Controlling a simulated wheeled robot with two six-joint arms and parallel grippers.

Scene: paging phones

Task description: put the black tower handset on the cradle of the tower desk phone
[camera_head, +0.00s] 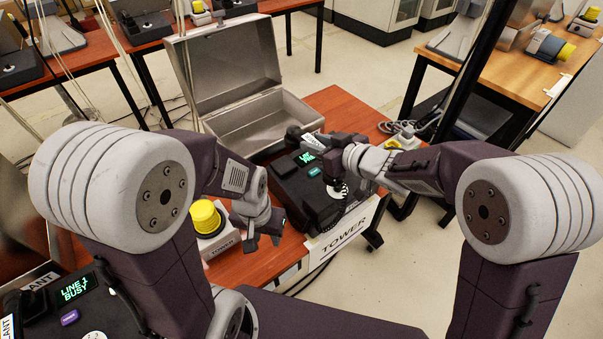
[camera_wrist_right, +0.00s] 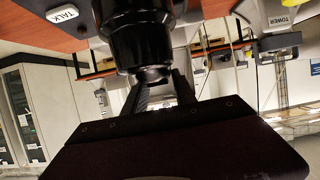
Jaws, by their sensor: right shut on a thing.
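The tower desk phone (camera_head: 292,187) is a black desk set with a lit green screen. It stands on the red-brown table behind the white TOWER sign (camera_head: 340,232). My right gripper (camera_head: 336,158) is over the right part of the phone. It is shut on the black tower handset (camera_wrist_right: 140,38), whose thick rounded end fills the top middle of the right wrist view between the fingers. In the head view the gripper hides much of the handset, and I cannot tell whether it touches the cradle. My left gripper (camera_head: 265,232) is open and empty, low in front of the phone.
An open metal case (camera_head: 228,77) stands behind the phone. A second desk phone (camera_head: 70,312) shows LINE 1 BUSY at lower left.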

